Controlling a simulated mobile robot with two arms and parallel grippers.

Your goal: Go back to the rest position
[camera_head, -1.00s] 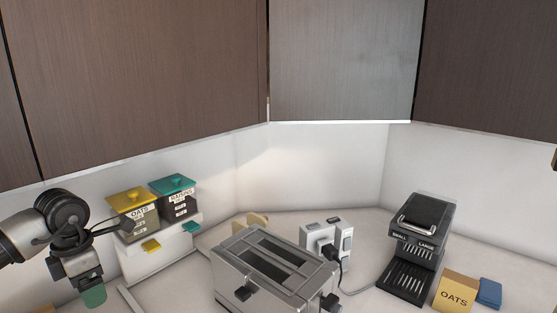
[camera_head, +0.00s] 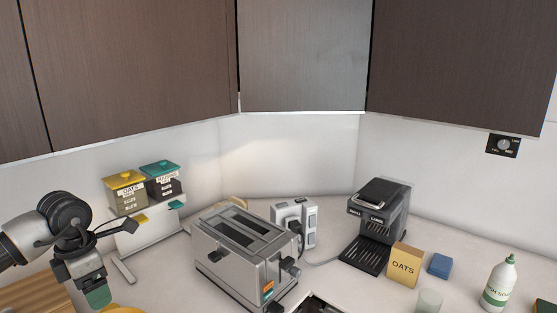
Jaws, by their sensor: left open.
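My left gripper (camera_head: 97,297) is at the lower left, at the end of the arm that comes in from the left edge. It points down, with a green pad showing at its tip. I see nothing held in it. It is left of the silver toaster (camera_head: 240,256) and in front of the white dispenser stand (camera_head: 150,232). My right gripper does not show in this view.
A coffee machine (camera_head: 378,228) stands at the right rear, with an oats box (camera_head: 404,265), a blue block (camera_head: 440,266) and a soap bottle (camera_head: 499,285) beside it. A wooden board (camera_head: 37,297) lies lower left. Dark cabinets (camera_head: 120,70) hang above.

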